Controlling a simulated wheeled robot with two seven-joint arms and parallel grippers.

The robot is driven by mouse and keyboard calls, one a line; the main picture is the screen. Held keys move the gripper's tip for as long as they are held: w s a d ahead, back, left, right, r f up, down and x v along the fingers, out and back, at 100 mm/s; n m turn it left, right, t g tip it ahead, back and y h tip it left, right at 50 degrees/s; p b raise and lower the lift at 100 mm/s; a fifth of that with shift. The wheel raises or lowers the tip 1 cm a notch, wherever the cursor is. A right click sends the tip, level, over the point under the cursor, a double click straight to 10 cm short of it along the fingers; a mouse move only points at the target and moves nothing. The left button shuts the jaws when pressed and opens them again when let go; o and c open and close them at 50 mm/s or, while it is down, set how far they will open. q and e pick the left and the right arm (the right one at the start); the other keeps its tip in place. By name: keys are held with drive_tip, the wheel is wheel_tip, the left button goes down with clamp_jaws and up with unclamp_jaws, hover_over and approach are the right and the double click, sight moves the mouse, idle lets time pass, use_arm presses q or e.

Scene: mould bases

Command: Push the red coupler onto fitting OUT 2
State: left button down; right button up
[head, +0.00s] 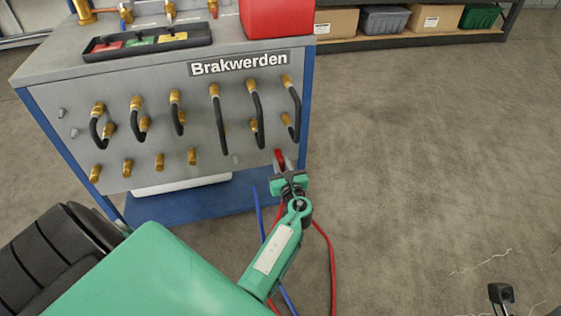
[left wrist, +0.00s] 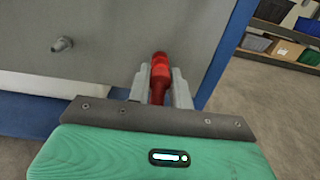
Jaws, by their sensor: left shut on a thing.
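My left gripper (head: 283,166) is shut on the red coupler (head: 280,156), in front of the lower right corner of the grey panel (head: 225,170). In the left wrist view the coupler (left wrist: 160,76) stands between the two grey fingers, pointing toward the panel. Its far end is close to the panel's right edge; I cannot tell whether it touches anything. A small grey fitting (left wrist: 62,44) sticks out of the panel to the left of the coupler, apart from it. No OUT 2 label is readable.
Brass fittings (head: 159,161) line the lower panel, below several black hose loops (head: 255,105). A red hose (head: 331,265) and a blue hose (head: 262,215) run by my left arm. A red box (head: 277,18) and black tray (head: 148,42) sit on top. Open floor lies right.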

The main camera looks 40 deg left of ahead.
use_arm(q)
drive_tip(key=shift+s+d, duration=0.15)
drive_tip(key=shift+s+d, duration=0.45)
drive_tip(key=shift+d, duration=0.05)
drive_tip(key=shift+p+v, duration=0.6)
drive_tip(key=shift+v, duration=0.7)
drive_tip(key=shift+s+d, duration=0.2)
drive_tip(key=shift+d, duration=0.05)
drive_tip(key=p+v, duration=0.2)
drive_tip(key=v, duration=0.4)
drive_tip(key=shift+r, duration=0.1)
